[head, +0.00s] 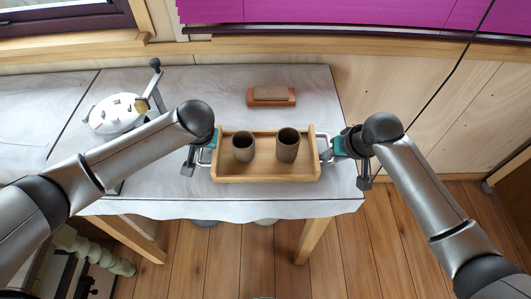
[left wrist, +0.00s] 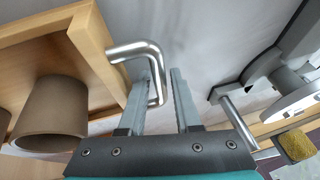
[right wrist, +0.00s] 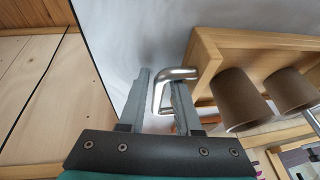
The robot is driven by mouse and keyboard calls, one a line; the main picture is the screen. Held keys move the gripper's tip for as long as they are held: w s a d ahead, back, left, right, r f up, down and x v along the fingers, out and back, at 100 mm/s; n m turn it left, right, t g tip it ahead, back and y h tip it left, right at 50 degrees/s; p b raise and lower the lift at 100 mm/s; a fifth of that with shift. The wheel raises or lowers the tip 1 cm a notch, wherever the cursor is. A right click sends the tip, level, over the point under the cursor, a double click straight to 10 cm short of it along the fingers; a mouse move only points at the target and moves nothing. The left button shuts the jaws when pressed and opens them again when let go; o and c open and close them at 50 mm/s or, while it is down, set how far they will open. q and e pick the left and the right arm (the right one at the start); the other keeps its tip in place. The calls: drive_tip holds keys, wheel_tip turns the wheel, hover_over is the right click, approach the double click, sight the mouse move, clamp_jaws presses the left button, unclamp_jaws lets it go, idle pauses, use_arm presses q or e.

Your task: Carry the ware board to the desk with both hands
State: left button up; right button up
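The ware board (head: 265,179) is a light wooden tray with raised sides and a metal handle at each end. It appears to rest on the grey-white covered table (head: 190,208), near its front edge. Two brown cups, left (head: 243,154) and right (head: 288,152), stand upright in it. My left gripper (head: 206,150) is at the left handle (left wrist: 136,52); its fingers (left wrist: 163,95) are apart with the bar between them. My right gripper (head: 335,148) is at the right handle (right wrist: 172,75); its fingers (right wrist: 158,95) are apart around the bar.
A brown block on a wooden base (head: 271,96) lies behind the board. A white round device with a lever (head: 113,114) stands at the back left. The wooden floor (head: 245,262) in front of the table is mostly clear. A plywood wall (head: 400,85) stands behind.

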use_arm(q)
drive_tip(key=shift+c, duration=0.4)
use_arm(e)
drive_tip(key=shift+c, duration=0.4)
use_arm(q)
clamp_jaws()
use_arm(e)
clamp_jaws()
